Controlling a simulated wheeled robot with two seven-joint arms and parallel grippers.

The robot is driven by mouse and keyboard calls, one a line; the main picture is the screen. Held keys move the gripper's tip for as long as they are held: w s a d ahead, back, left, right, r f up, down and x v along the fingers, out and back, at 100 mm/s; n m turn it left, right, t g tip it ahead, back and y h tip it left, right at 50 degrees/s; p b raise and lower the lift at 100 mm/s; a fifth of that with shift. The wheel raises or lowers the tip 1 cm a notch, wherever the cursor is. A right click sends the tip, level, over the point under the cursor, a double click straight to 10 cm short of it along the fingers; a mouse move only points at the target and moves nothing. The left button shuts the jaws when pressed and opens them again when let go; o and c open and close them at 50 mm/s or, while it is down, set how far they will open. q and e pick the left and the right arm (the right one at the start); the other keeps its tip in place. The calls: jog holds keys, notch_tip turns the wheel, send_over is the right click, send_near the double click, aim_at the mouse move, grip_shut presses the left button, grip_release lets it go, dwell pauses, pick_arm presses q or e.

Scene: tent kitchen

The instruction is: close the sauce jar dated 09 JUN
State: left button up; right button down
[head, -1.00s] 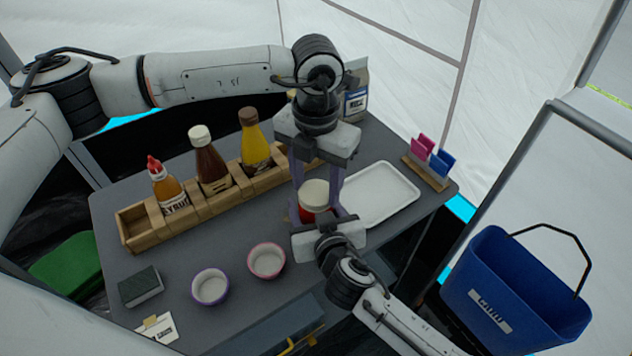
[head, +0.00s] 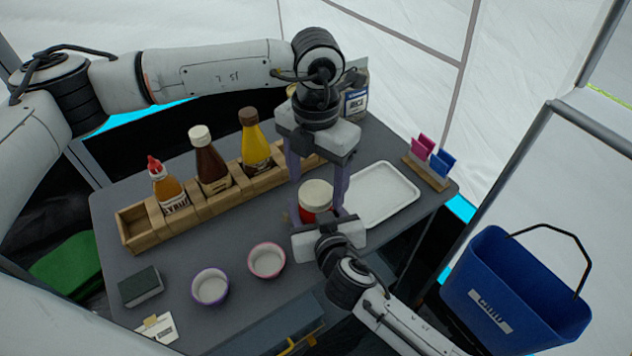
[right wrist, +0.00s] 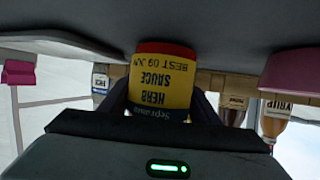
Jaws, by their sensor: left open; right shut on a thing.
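The sauce jar (head: 309,214) stands on the grey table, red with a cream lid (head: 316,193) on top. In the right wrist view, the jar's yellow label (right wrist: 162,85) appears upside down and reads HERB SAUCE, BEST 09 JUN. My right gripper (head: 325,226) is shut on the jar's body from the near side. My left gripper (head: 317,192) points straight down over the jar. It is open, with a finger on each side of the lid. Whether the lid sits fully tight cannot be told.
A wooden rack (head: 190,216) with several bottles stands behind to the left. A white tray (head: 385,197) lies close on the right, with a card holder (head: 426,174) beyond. Two bowls, a pink one (head: 267,261) and a purple one (head: 211,287), stand at the front left.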

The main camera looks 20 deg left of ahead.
pick_arm(q)
notch_tip(320, 180, up, 4)
jog(key=shift+f, duration=0.15)
jog(key=shift+c, duration=0.3)
notch_tip(320, 180, up, 2)
jog(key=n, duration=0.3)
jog(key=shift+r+n, duration=0.7)
jog(key=shift+n, duration=0.4)
jog(key=shift+f, duration=0.1)
jog(key=shift+f, duration=3.95)
jog(key=shift+c, duration=0.2)
